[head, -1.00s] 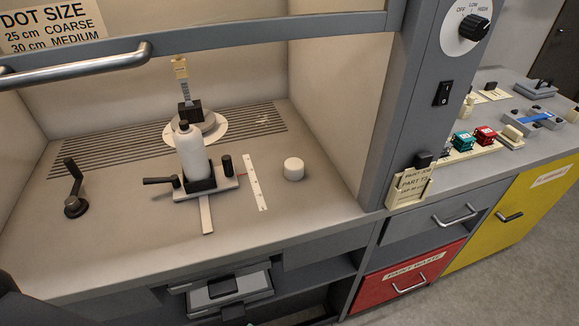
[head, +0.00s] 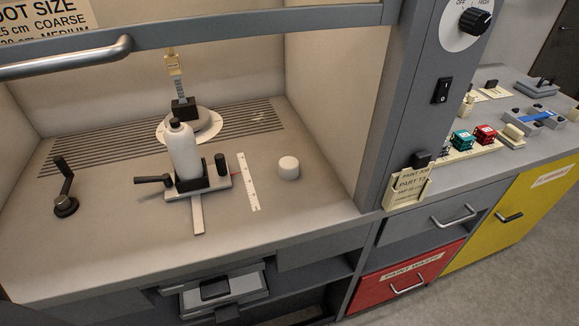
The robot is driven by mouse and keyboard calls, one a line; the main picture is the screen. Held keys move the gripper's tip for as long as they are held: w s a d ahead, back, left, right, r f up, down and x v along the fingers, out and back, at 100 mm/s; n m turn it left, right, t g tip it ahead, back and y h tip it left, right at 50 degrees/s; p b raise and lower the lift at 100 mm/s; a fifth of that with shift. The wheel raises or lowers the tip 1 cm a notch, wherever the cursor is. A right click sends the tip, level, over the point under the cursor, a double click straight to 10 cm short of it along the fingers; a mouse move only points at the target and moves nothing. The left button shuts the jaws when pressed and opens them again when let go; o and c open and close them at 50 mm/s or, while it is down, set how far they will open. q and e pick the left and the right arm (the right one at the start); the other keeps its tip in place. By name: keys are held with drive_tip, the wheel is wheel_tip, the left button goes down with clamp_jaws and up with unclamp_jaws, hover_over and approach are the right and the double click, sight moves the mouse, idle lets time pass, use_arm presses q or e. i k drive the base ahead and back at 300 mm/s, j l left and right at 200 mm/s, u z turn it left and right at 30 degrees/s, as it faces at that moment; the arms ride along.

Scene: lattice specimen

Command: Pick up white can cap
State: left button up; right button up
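The white can cap (head: 289,168) is a short white cylinder standing on the grey booth floor, right of the ruler strip. A white spray can (head: 183,152) with a dark top stands upright in a black holder on a sliding stand (head: 197,192), left of the cap. The cap is apart from the can and the stand. Neither of my grippers shows in the head view.
A white ruler strip (head: 248,182) lies between stand and cap. A crank handle (head: 65,188) stands at the left. A sash bar with a metal handle (head: 70,62) crosses above the booth opening. The booth floor around the cap is clear.

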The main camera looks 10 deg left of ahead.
sight(288, 165)
drive_tip(key=l+u, duration=0.2)
drive_tip(key=l, duration=0.25)
drive_tip(key=l+u, duration=0.2)
drive_tip(key=l, duration=0.25)
drive_tip(key=k+l+u, duration=0.2)
drive_tip(key=l, duration=0.2)
drive_tip(key=l+u, duration=0.25)
drive_tip(key=l, duration=0.2)
drive_tip(key=k+l+u, duration=0.2)
drive_tip(key=l, duration=0.2)
drive_tip(key=i, duration=0.05)
